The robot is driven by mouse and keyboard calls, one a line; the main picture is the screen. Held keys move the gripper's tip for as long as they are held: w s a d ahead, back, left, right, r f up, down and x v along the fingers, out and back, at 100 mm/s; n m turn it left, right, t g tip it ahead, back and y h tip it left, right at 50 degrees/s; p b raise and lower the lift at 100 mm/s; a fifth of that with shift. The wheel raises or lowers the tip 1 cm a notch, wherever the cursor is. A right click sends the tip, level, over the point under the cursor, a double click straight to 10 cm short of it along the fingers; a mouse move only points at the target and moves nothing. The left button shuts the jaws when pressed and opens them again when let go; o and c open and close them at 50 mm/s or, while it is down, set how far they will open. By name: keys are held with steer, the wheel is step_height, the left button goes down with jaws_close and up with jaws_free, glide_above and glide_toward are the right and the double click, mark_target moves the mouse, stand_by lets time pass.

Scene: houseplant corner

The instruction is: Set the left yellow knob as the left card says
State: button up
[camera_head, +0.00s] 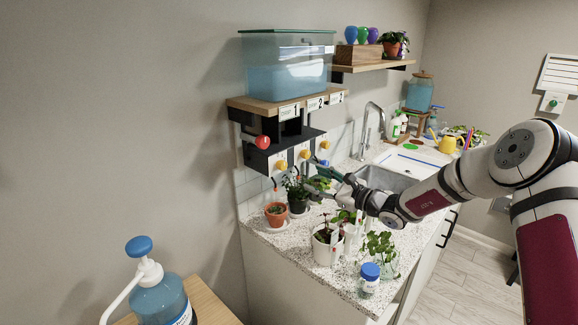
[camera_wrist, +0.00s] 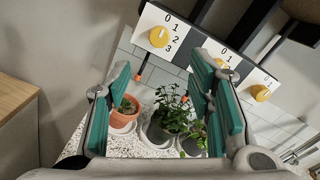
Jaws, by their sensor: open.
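The left yellow knob (camera_head: 281,165) sits on a white dial plate below the black shelf. The wrist view shows this knob (camera_wrist: 159,37) beside the numbers 0, 1, 2, 3; I cannot tell its setting surely. A white card (camera_head: 289,112) on the wooden shelf edge above it reads a large 1 with small text I cannot make out. My gripper (camera_wrist: 160,78) is open and empty, its green-padded fingers spread below the knob and apart from it. In the head view my gripper (camera_head: 318,175) is right of and slightly below the left knob.
A middle knob (camera_head: 305,154) and a right knob (camera_head: 325,144) sit to the right. A red ball-ended lever (camera_head: 262,142) sticks out at left. Potted plants (camera_head: 276,214) stand on the counter below. A clear water tank (camera_head: 288,70) rests above.

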mark_target(285, 167)
steer(key=x, duration=1.2)
steer(key=shift+w+a+b, duration=0.2)
steer(key=shift+a+b, duration=0.15)
jaws_close()
